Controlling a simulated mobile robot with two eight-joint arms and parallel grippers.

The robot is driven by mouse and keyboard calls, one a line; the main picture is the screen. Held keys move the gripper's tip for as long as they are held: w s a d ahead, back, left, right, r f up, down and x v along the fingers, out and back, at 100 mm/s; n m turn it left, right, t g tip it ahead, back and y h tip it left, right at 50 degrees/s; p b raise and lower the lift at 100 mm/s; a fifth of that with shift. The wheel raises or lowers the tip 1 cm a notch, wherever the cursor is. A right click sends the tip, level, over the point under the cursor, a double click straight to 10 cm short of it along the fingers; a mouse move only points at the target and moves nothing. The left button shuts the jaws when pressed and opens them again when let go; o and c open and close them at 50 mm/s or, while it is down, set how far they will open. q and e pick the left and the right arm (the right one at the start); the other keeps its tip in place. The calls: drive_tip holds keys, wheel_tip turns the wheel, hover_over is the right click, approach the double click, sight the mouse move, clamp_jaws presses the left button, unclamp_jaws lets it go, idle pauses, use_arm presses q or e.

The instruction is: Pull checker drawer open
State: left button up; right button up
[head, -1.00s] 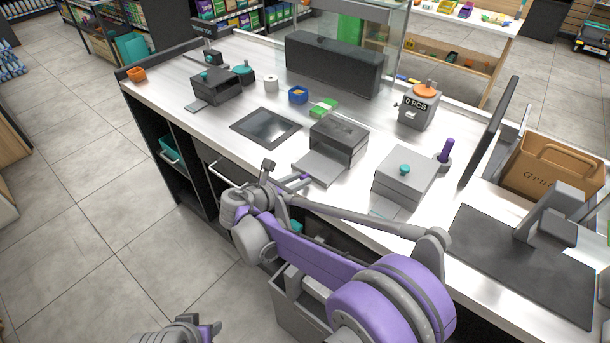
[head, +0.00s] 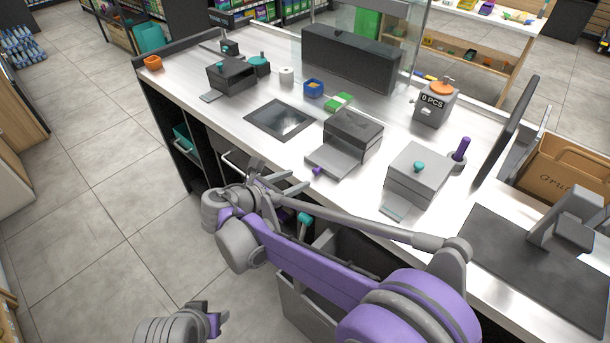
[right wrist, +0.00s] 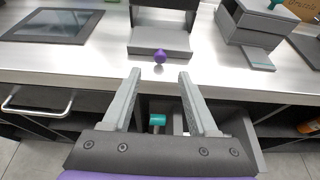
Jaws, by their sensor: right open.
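The checker (head: 352,137) is a dark grey box on the counter; its light grey drawer (head: 328,161) sticks out of the front toward the counter's front edge. A purple knob (head: 318,171) is on the drawer's front. In the right wrist view the knob (right wrist: 160,56) lies just beyond and between my fingertips, below the drawer (right wrist: 160,40). My right gripper (right wrist: 159,73) is open and empty, apart from the knob, over the counter's front edge. It also shows in the head view (head: 289,186). My left gripper (head: 213,317) is low over the floor, its jaws unclear.
A grey box with a teal knob (head: 416,173) stands right of the checker, a dark flat panel (head: 280,119) left of it. Below the counter is an open grey drawer (head: 306,300); a teal knob (right wrist: 157,120) shows beneath my fingers. A bar handle (right wrist: 38,105) is at left.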

drive_tip(key=shift+v, duration=1.6)
drive_tip(key=s+d+m+g+y+p, duration=0.1)
drive_tip(key=s+d+m+g+y, duration=0.1)
drive_tip(key=s+d+m, duration=0.45)
drive_tip(key=s+d+m+g+y+p, duration=0.15)
drive_tip(key=d+m, duration=0.25)
drive_tip(key=d, duration=0.5)
drive_tip(key=s+d+f+m+y+p, duration=0.1)
drive_tip(key=s+d+f+m+y, duration=0.1)
drive_tip(key=s+m, duration=0.6)
drive_tip(key=s+d+f+m+y+p, duration=0.1)
drive_tip(key=s+m+y, duration=0.3)
drive_tip(key=s+m, duration=0.4)
drive_tip(key=shift+s+d+f+g+p, duration=0.3)
drive_tip(key=shift+s+d+f+g, duration=0.1)
drive_tip(key=shift+s+f, duration=0.15)
